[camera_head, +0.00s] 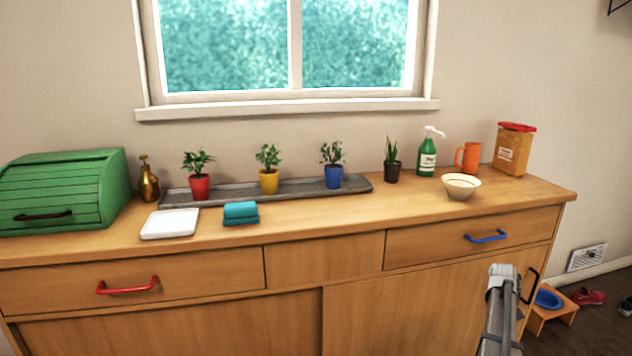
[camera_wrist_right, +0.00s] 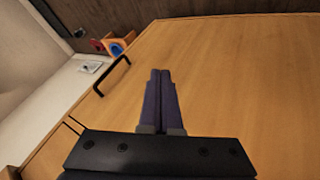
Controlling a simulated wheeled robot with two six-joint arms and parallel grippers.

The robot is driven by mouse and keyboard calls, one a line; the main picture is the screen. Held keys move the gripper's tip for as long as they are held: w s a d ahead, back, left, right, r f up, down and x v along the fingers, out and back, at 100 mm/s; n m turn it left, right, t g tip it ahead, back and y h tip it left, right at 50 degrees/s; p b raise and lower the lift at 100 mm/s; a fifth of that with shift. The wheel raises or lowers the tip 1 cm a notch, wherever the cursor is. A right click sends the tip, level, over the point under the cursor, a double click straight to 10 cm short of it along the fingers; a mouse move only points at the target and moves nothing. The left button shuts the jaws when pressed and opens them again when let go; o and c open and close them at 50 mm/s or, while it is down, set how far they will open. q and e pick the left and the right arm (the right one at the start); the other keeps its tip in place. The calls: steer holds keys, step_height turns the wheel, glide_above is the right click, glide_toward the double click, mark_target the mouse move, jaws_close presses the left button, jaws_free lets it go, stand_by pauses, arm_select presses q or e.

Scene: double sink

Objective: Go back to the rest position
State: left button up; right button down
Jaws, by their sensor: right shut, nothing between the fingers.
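My right gripper (camera_wrist_right: 160,75) shows in the right wrist view with its two dark fingers together and nothing between them. It points along the wooden cabinet front (camera_wrist_right: 220,75), to the right of a black door handle (camera_wrist_right: 112,75) in that view. I cannot tell whether the fingers touch the wood; they are clear of the handle in the picture. In the head view my right arm rises from the bottom edge at the lower right, just left of the black handle (camera_head: 531,286). The fingers cannot be made out there. My left gripper is in no view.
The wooden counter (camera_head: 330,225) holds a green bread box (camera_head: 70,190), a white tray (camera_head: 170,223), a teal cloth (camera_head: 240,213), potted plants, a soap bottle (camera_head: 427,158) and a bowl (camera_head: 461,186). Drawers with red (camera_head: 127,288) and blue (camera_head: 486,237) handles are shut.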

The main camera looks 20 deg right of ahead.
steer(key=w+a+f+n+y, duration=0.1)
steer(key=w+a, duration=0.1)
steer(key=a, duration=1.1)
steer(key=w+a+f+n+y, duration=0.1)
steer(key=w+a+y, duration=0.15)
steer(key=a, duration=1.15)
steer(key=w+a+f+n, duration=0.1)
steer(key=w+a+n, duration=0.15)
steer(key=a, duration=1.05)
steer(key=s+a+f+n+g+y, duration=0.1)
steer(key=s+a, duration=0.3)
steer(key=a, duration=0.7)
steer(key=s+a+n+y, duration=0.1)
steer(key=s+a, duration=0.3)
steer(key=a, duration=0.8)
steer(key=s+a+n+g, duration=0.2)
steer(key=s+a, duration=1)
arm_select(q)
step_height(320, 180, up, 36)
steer(key=p, duration=3.5)
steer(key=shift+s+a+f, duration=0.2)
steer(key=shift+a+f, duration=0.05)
arm_select(e)
step_height(320, 180, up, 35)
steer(key=shift+a, duration=0.15)
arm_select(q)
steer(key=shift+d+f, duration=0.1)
arm_select(e)
steer(key=shift+s, duration=0.1)
